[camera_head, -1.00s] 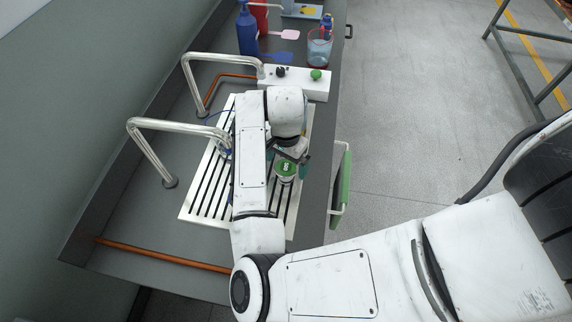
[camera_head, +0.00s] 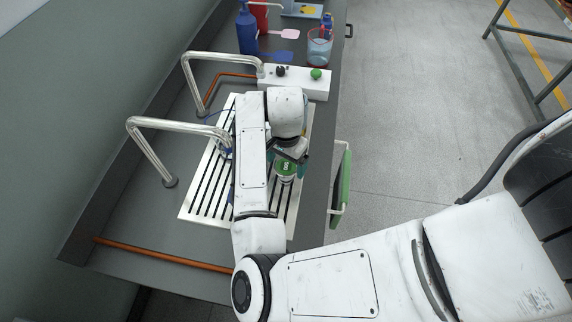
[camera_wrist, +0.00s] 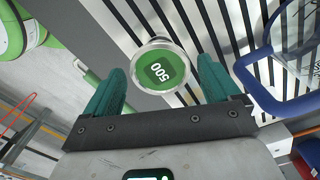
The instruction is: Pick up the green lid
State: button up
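The round green lid (camera_head: 286,167) has a pale rim and sits on the right side of the white slatted rack, apparently on a short pale body. In the wrist view the lid (camera_wrist: 158,66) shows "500" on its green face. My gripper (camera_wrist: 162,66) is open, with one teal finger on each side of the lid and a visible gap on both sides. In the head view my gripper (camera_head: 288,166) is at the lid, partly hidden by my arm. Whether the fingertips reach below the rim cannot be told.
The white slatted rack (camera_head: 207,190) lies on the grey bench. Two bent metal tubes (camera_head: 150,153) stand to its left. A white box (camera_head: 303,86) with a green button stands behind. A green panel (camera_head: 342,185) hangs at the bench's right edge. A blue-framed part (camera_wrist: 262,93) shows in the wrist view.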

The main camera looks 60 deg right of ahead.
jog(key=c, duration=0.9)
jog(key=shift+o, duration=0.2)
jog(key=shift+r, duration=0.1)
